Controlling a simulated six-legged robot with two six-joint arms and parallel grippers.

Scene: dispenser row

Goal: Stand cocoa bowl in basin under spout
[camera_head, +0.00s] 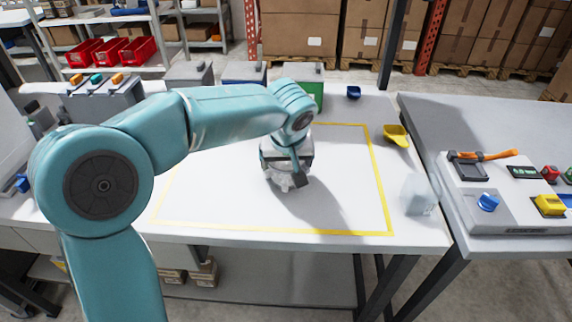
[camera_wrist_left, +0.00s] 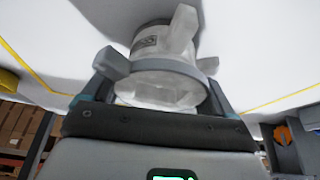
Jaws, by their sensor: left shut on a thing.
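My left gripper (camera_head: 289,170) is over the middle of the white table, shut on a white round piece (camera_head: 285,183) with stubby lobes. In the left wrist view the fingers (camera_wrist_left: 158,88) are on both sides of this piece, which shows a grey collar, a pale hollow-looking end and a small printed label. I cannot tell for sure whether it is the cocoa bowl. The arm and wrist hide part of it. I cannot make out a basin or a spout clearly. My right gripper is not in view.
A yellow line (camera_head: 376,180) frames the clear table middle. A yellow scoop (camera_head: 397,134), a small blue scoop (camera_head: 353,92) and a clear container (camera_head: 418,195) are at the right. Grey, blue and green-fronted boxes line the back. A control panel (camera_head: 510,190) stands on the right table.

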